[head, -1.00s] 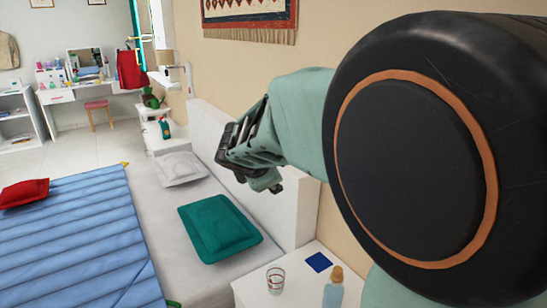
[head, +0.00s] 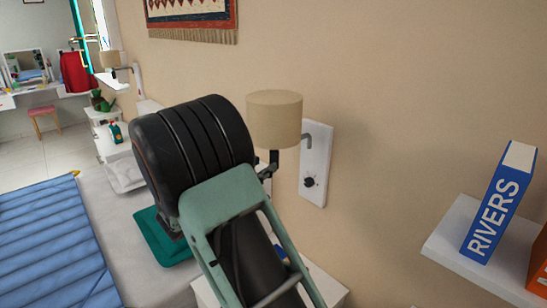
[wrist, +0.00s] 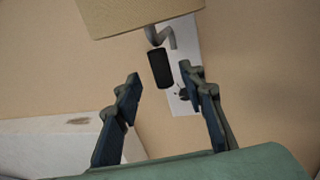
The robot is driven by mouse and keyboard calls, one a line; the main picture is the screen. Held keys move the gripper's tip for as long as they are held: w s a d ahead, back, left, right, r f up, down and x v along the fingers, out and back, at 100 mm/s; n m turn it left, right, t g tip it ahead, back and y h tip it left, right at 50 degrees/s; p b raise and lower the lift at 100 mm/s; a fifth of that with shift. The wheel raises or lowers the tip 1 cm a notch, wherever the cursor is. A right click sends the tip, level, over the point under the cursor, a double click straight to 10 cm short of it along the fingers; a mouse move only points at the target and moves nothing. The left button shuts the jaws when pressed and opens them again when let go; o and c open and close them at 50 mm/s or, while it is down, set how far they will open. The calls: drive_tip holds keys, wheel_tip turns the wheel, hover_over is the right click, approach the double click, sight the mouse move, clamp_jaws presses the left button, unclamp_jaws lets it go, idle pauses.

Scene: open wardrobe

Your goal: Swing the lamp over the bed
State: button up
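The wall lamp has a beige drum shade (head: 275,118) on a short grey arm, fixed to a white wall plate (head: 316,165) with a black knob. A small black grip (wrist: 160,68) hangs beneath the shade. My gripper (wrist: 160,76) is open and empty in the wrist view, its fingertips on either side of the grip in the picture. I cannot tell whether the grip is between them or beyond them. In the head view my arm hides most of the gripper. The bed with its blue quilt (head: 45,235) lies to the left.
A shelf (head: 455,245) with a blue "RIVERS" book (head: 500,205) juts out at right. A nightstand (head: 330,288) is partly hidden below my arm. A green pillow (head: 160,245) lies on the bed. A second wall lamp (head: 110,60) is farther back. Wall between lamp and shelf is clear.

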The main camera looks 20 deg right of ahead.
sight(272, 160)
drive_tip(key=x, duration=0.6)
drive_tip(key=shift+w+d+p, duration=0.2)
drive_tip(key=shift+d+p, duration=0.05)
drive_tip(key=shift+p, duration=0.1)
clamp_jaws()
